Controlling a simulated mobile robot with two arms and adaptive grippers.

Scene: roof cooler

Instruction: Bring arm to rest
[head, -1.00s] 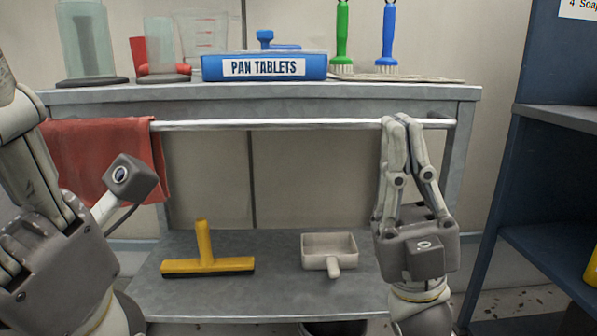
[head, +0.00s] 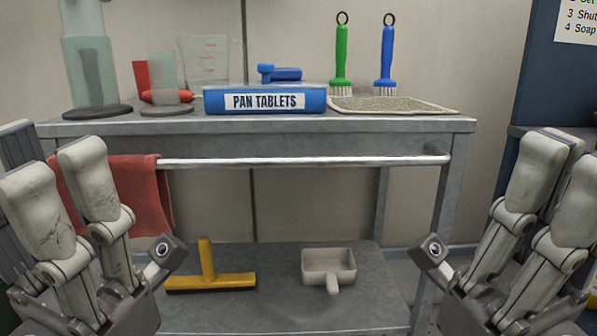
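My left gripper (head: 68,170) is at the left side of the head view, fingers pointing up and spread apart, with nothing between them. It is in front of the table's left end and overlaps the red cloth in the picture. My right gripper (head: 562,170) is at the right edge, fingers up and apart, with no object seen between them; part of it is cut off by the frame. It is apart from the metal rail (head: 300,161) of the table.
The steel table (head: 370,125) holds a blue PAN TABLETS box (head: 265,100), a shallow tray (head: 395,104), green (head: 341,60) and blue (head: 386,60) brushes and clear containers. A red cloth (head: 142,195) hangs on the rail. A yellow squeegee (head: 207,262) and white scoop (head: 328,266) lie on the lower shelf.

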